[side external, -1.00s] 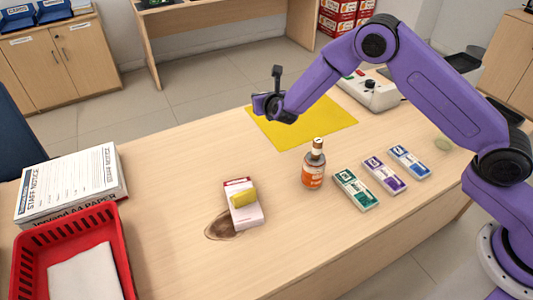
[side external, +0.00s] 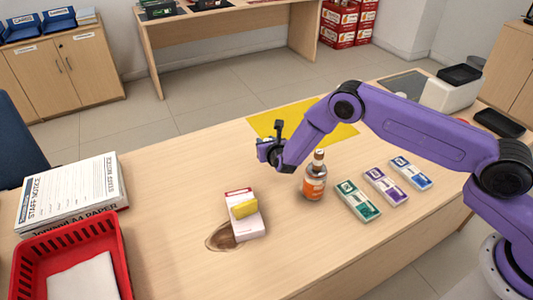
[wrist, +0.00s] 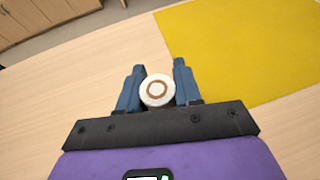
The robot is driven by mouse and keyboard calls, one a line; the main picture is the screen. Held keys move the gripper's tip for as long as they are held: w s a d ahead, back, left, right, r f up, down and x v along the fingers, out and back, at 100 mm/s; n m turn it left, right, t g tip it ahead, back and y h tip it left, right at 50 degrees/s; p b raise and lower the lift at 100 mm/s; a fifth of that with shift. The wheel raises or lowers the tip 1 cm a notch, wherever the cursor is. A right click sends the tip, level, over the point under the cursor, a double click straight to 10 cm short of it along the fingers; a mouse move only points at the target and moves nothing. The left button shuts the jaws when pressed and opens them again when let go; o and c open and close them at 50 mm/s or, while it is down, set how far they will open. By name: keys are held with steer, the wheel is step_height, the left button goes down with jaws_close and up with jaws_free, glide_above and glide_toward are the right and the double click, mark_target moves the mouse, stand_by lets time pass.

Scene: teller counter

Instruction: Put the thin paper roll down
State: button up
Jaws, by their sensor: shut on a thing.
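The thin paper roll (wrist: 157,90) shows end-on in the wrist view, white with a brown core ring. It sits between the two blue fingers of my gripper (wrist: 158,82), which is shut on it. In the side view my gripper (side external: 268,153) is low over the counter, in front of the yellow mat and left of the bottle. The roll cannot be made out there. In the wrist view bare wood lies around the roll, with the mat to its right. I cannot tell whether the roll touches the counter.
The yellow mat (side external: 342,136) lies behind my gripper. An orange-labelled bottle (side external: 314,183) stands close on the right. Banknote bundles (side external: 358,200) lie further right. A small box (side external: 247,228) with a yellow block on it sits in front, by a dark stain. The counter's left middle is clear.

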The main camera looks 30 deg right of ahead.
steer(key=shift+f, duration=2.15)
steer(key=shift+f, duration=0.15)
steer(key=o, duration=1)
steer(key=shift+r, duration=0.2)
steer(key=v, duration=1.2)
steer(key=shift+r, duration=0.1)
